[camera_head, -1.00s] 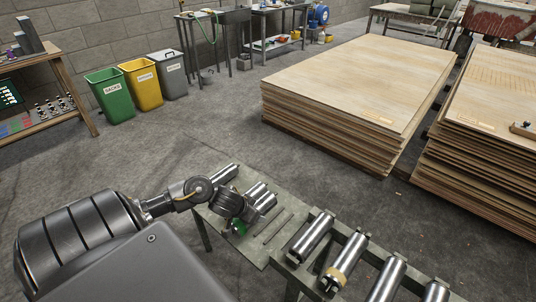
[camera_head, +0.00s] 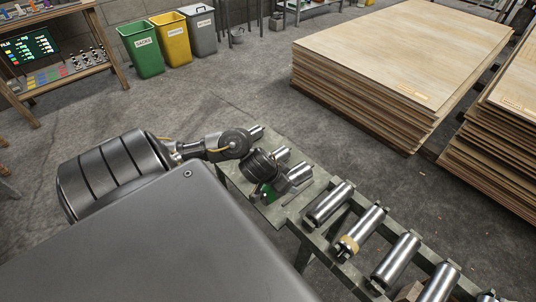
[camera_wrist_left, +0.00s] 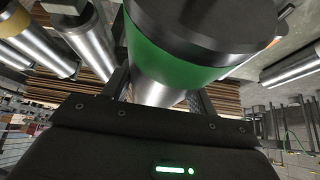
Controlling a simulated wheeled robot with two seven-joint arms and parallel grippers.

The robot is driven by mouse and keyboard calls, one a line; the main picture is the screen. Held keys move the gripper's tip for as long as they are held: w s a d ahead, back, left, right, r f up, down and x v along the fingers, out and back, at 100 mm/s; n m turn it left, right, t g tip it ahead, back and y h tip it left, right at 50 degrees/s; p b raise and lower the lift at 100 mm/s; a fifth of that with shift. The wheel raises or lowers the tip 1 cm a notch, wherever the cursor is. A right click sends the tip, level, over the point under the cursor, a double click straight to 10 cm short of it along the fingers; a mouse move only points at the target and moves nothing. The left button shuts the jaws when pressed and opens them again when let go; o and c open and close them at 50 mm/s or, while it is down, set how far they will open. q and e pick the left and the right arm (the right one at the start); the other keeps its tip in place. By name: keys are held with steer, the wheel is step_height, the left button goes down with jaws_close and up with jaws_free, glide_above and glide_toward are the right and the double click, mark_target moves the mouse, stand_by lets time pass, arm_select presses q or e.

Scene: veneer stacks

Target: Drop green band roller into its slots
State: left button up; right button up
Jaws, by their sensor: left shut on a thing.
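My left gripper (camera_head: 264,188) is shut on the green band roller (camera_head: 270,194), of which only a small green part shows beside the gripper in the head view. In the left wrist view the roller (camera_wrist_left: 165,50) is large and close, with a dark end, a broad green band and a bright metal body between the two fingers (camera_wrist_left: 160,92). The gripper hangs over the left part of the grey-green bench, close to plain rollers (camera_head: 299,173). The roller's far end is hidden. I cannot tell its height over the bench. Its slots cannot be made out for certain. My right gripper is not in view.
A conveyor frame (camera_head: 318,240) runs to the lower right with several metal rollers, one with a tan band (camera_head: 347,245). More rollers (camera_head: 281,153) lie behind the gripper. Veneer stacks (camera_head: 400,50) stand beyond, bins (camera_head: 172,39) at the back left. Open floor lies between.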

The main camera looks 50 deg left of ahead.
arm_select(q)
steer(key=w+d+r+m+h, duration=0.1)
steer(key=w+d+r+m, duration=0.2)
steer(key=d, duration=0.6)
steer(key=w+d+r+m+h, duration=0.1)
steer(key=w+d+r, duration=0.2)
steer(key=d+r, duration=0.45)
steer(key=s+d+r+m+g+h, duration=0.2)
steer(key=d+r+m, duration=0.4)
steer(key=d, duration=0.6)
steer(key=shift+s+d+r+g+h, duration=0.15)
steer(key=shift+s+r+g+h, duration=0.3)
steer(key=shift+r, duration=0.95)
